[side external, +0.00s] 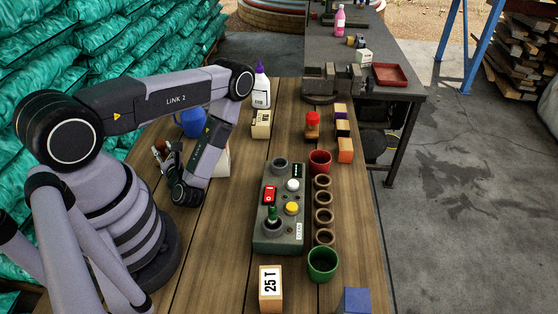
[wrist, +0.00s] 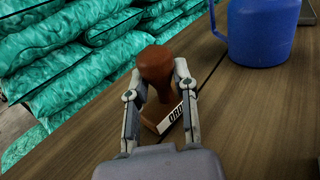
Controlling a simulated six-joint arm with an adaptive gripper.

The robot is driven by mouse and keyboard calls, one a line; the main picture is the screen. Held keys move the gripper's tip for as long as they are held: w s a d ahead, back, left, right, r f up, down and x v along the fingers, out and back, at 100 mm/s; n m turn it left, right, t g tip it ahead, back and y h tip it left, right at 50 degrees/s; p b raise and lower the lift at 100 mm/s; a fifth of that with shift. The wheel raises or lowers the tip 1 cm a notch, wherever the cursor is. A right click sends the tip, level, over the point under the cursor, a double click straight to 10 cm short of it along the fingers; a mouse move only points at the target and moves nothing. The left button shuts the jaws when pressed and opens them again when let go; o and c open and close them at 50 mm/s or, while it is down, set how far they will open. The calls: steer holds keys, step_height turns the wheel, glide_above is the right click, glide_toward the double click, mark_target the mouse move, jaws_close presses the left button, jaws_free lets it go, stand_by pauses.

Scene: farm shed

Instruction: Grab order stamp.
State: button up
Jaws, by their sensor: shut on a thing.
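The order stamp (wrist: 156,62) has a brown knobbed handle and a base with a white label, of which "ORD" shows in the wrist view. My gripper (wrist: 158,80) is shut on the handle, one finger on each side. In the side view my gripper (side external: 165,156) is low over the left edge of the wooden table, near the blue jug. The stamp is small there and partly hidden by my fingers. I cannot tell whether its base touches the table.
The blue jug (wrist: 263,30) stands close by on the table (side external: 215,250). Green sacks (wrist: 60,50) are stacked past the table's edge.

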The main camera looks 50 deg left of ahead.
jaws_close()
steer(key=shift+r, duration=0.1)
